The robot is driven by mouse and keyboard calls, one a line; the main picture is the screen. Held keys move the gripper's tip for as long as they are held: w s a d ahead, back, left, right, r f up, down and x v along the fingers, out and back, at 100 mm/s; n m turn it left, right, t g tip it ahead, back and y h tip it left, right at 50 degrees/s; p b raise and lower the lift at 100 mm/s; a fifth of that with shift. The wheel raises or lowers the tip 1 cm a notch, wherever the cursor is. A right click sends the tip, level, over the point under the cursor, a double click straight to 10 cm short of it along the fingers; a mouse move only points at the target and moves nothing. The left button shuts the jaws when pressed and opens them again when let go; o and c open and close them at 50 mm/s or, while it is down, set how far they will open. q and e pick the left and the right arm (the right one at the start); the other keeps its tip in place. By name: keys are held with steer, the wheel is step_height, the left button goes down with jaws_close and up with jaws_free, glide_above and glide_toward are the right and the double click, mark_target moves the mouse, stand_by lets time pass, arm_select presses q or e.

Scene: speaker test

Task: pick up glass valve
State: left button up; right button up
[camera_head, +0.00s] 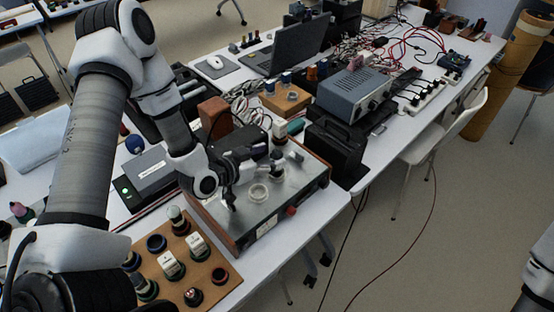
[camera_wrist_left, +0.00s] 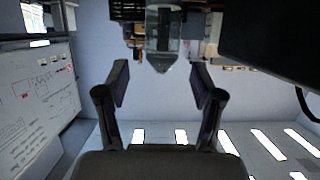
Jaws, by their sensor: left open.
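A glass valve (camera_wrist_left: 163,42) with a pointed glass tip shows in the left wrist view, which looks upside down. It appears ahead of and between the fingers of my left gripper (camera_wrist_left: 160,85), which are spread apart and empty. In the head view, my left gripper (camera_head: 248,178) is over the metal top of a wood-sided tester (camera_head: 224,222). An upright piece (camera_head: 277,158) stands on the tester just right of the gripper; I cannot tell for sure that it is the same valve. A pale round socket (camera_head: 258,193) sits in front. My right gripper is out of view.
A wooden board (camera_head: 222,288) with several valves and white-labelled parts lies at the lower left. A black case (camera_head: 335,150) and a grey instrument (camera_head: 354,91) stand right of the tester. A grey box (camera_head: 148,178) with a green light is at left. Cables crowd the back.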

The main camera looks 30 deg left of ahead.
mark_target(273, 153)
arm_select(q)
steer(key=x, duration=0.4)
steer(key=shift+a, duration=0.15)
steer(key=shift+s+r, duration=0.1)
steer(key=shift+s, duration=0.05)
steer(key=c, duration=1.3)
steer(key=shift+o, duration=0.2)
steer(key=shift+r, duration=0.1)
